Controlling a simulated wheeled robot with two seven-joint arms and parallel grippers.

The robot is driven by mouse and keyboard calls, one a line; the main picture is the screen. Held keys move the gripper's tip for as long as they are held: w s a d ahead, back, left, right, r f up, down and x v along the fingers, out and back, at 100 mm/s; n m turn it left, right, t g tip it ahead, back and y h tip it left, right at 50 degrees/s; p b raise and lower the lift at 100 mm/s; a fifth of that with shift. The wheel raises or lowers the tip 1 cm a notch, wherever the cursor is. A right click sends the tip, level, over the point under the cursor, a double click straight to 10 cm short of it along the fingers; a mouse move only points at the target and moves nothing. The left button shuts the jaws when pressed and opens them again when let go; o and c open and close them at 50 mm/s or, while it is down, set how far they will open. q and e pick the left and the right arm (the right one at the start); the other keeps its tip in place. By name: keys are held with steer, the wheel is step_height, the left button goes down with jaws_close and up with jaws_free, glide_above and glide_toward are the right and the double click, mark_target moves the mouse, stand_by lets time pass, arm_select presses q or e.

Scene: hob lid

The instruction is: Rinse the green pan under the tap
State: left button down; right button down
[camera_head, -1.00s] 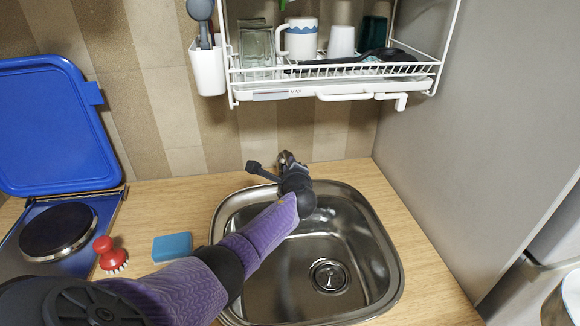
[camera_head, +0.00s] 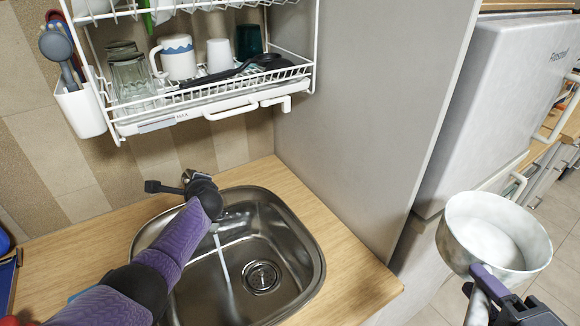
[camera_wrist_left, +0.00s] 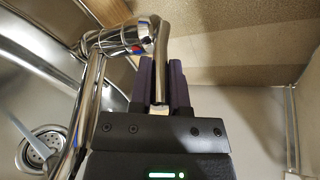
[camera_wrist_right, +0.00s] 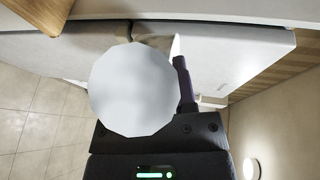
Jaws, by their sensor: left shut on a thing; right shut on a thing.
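A pale, whitish-grey pan (camera_head: 497,235) is at the right in the head view, upright and held in the air, away from the sink; it does not look clearly green. My right gripper (camera_head: 487,285) is shut on its pale handle. In the right wrist view a pale rounded shape (camera_wrist_right: 133,85), perhaps the handle's end, hides much of the jaws. My left gripper (camera_wrist_left: 160,85) is shut on the tap's chrome lever (camera_wrist_left: 158,45). The tap (camera_head: 187,178) is partly hidden by my left arm. A thin stream of water (camera_head: 225,262) falls into the sink (camera_head: 285,235).
A white dish rack (camera_head: 215,95) with glasses, mugs and a utensil holder (camera_head: 80,112) hangs above the sink. A tall grey panel (camera_head: 370,100) stands right of the sink, with a white fridge (camera_head: 490,95) beyond. Bare wooden counter (camera_head: 345,270) lies between sink and panel.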

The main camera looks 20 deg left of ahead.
mark_target(503, 268)
arm_select(q)
steer(key=c, duration=0.6)
jaws_free()
steer(key=p+v, duration=0.1)
steer(key=v, duration=0.1)
steer(key=p+v, duration=0.3)
steer(key=v, duration=0.1)
steer(key=shift+r+p, duration=0.3)
steer(key=shift+p, duration=0.1)
arm_select(e)
step_height(503, 268, up, 5)
steer(key=shift+s+r, duration=0.1)
arm_select(q)
steer(key=v, duration=0.2)
steer(key=p+v, duration=0.1)
steer(key=v, duration=0.2)
steer(key=shift+s+d+f+p, duration=0.2)
steer(key=shift+s+d+p, duration=0.1)
steer(key=shift+d+p, duration=0.1)
arm_select(e)
steer(key=shift+r, duration=0.85)
